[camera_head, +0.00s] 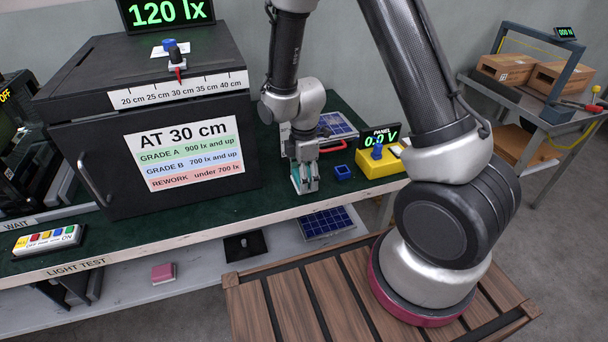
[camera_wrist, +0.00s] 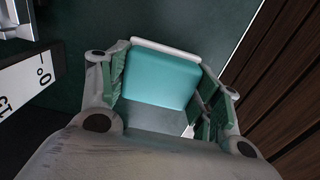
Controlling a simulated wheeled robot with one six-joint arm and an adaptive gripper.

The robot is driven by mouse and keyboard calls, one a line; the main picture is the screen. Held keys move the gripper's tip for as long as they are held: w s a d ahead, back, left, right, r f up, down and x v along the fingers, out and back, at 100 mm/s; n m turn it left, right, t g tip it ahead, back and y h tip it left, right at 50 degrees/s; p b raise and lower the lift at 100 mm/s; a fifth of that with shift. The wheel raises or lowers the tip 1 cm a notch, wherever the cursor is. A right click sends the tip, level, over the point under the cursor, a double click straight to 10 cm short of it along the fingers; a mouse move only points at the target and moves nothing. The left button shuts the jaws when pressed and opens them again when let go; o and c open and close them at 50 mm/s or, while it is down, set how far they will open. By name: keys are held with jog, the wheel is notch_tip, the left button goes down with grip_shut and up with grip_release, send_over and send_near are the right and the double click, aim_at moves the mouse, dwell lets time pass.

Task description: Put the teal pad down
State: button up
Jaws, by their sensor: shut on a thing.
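The teal pad (camera_wrist: 160,78) is a block with a smooth teal face and a white strip along its far edge. It sits between the green-lined fingers of my gripper (camera_wrist: 162,92), which are shut on it. In the head view my gripper (camera_head: 305,186) points down over the front part of the dark green bench top (camera_head: 220,209), right of the black test box. Only a sliver of the teal pad (camera_head: 296,182) shows there, behind the fingers. I cannot tell whether its underside touches the bench.
The black box (camera_head: 90,149) stands to the left. A small blue open holder (camera_head: 343,172) and a yellow panel meter (camera_head: 380,163) are close on the right. A solar panel (camera_head: 335,126) lies behind. A pink block (camera_head: 163,272) is on the lower shelf. Bare bench lies left of my gripper.

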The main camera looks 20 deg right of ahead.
jog(key=o, duration=1.3)
jog(key=shift+c, duration=0.2)
jog(key=shift+r, duration=0.1)
notch_tip(320, 180, up, 12)
jog(key=f, duration=0.1)
jog(key=s+d+r+m+t, duration=0.1)
jog(key=s+d+r+m, duration=0.25)
jog(key=r, duration=0.35)
jog(key=s+d+r+m+t, duration=0.1)
jog(key=s+d+r+m, duration=0.2)
jog(key=d+r+m, duration=0.3)
jog(key=s+d+r+m+t, duration=0.1)
jog(key=s+d+r+m, duration=0.1)
jog(key=s+r+m, duration=0.2)
jog(key=s+d+r+m+t, duration=0.1)
jog(key=s+d+r+m, duration=0.2)
jog(key=s, duration=0.5)
jog(key=shift+s+d+r+m, duration=0.2)
jog(key=shift+s+r+m, duration=0.05)
jog(key=shift+r+m, duration=0.5)
